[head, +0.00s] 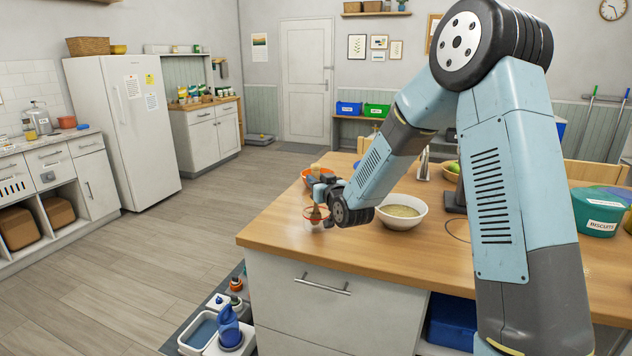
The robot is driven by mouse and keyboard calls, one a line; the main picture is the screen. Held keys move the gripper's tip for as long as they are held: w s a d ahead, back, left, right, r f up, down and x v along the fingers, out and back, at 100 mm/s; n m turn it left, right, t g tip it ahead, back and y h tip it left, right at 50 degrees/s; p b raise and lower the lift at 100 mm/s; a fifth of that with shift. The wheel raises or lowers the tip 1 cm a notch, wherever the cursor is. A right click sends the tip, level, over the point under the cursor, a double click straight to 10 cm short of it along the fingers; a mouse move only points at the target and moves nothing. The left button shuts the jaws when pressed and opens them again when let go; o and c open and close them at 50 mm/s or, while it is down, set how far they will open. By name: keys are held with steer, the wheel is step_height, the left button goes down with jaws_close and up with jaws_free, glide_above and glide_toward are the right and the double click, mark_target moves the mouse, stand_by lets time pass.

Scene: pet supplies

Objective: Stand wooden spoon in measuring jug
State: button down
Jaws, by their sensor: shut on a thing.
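The clear measuring jug (312,226) with an orange-red rim stands near the left front corner of the wooden island top. My gripper (318,198) is directly above and beside its rim, pointing left, and is shut on the wooden spoon (316,214). The spoon looks roughly upright, and its brown lower part shows at the jug's mouth. The gripper hides the middle of the spoon. I cannot tell whether the spoon touches the jug's bottom.
A green biscuits tub (597,215) is at the far right. The island's left front corner (262,236) is bare.

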steer(key=c, duration=0.9)
jaws_free()
steer(key=shift+s, duration=0.1)
steer(key=v, duration=1.2)
steer(key=s+d+r+m+g+h, duration=0.2)
steer(key=s+d+r+g+h, duration=0.45)
steer(key=s+d, duration=0.6)
steer(key=s+d+r+m+g, duration=0.1)
steer(key=s+d+r+g, duration=0.1)
steer(key=s, duration=0.8)
steer(key=s+d+r+m+g+h, duration=0.1)
steer(key=s+d, duration=0.3)
steer(key=s, duration=0.7)
steer(key=shift+r+m+g, duration=0.5)
steer(key=shift+r+g, duration=0.15)
steer(key=shift+r, duration=0.05)
steer(key=shift+s+d, duration=0.1)
